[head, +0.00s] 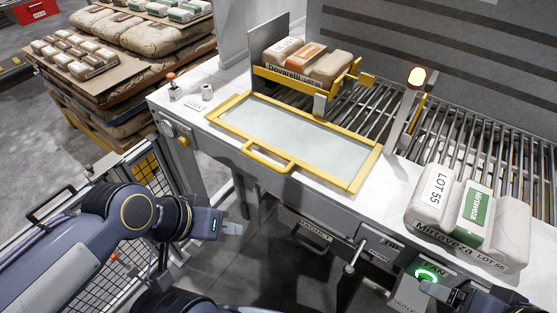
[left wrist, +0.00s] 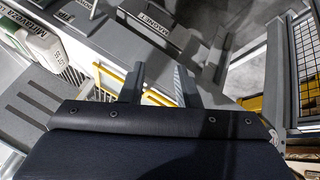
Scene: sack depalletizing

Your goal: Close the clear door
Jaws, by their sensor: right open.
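The clear door (head: 295,133) is a pale see-through panel in a yellow frame. It lies flat over the white counter in front of the rollers, with its yellow handle (head: 268,166) on the near edge. Part of a yellow frame or bar also shows beyond my fingers in the left wrist view. My left gripper (head: 236,228) is in front of and below the door, left of the handle, touching nothing. Its two fingers stand apart and empty in the left wrist view (left wrist: 160,75). My right gripper (head: 428,290) is open at the lower right, near a green-lit button, away from the door.
Sacks sit in a yellow-framed holder (head: 278,79) behind the door. A lit lamp post (head: 413,95) stands between. A mesh fence (head: 105,235) and loaded pallets are left.

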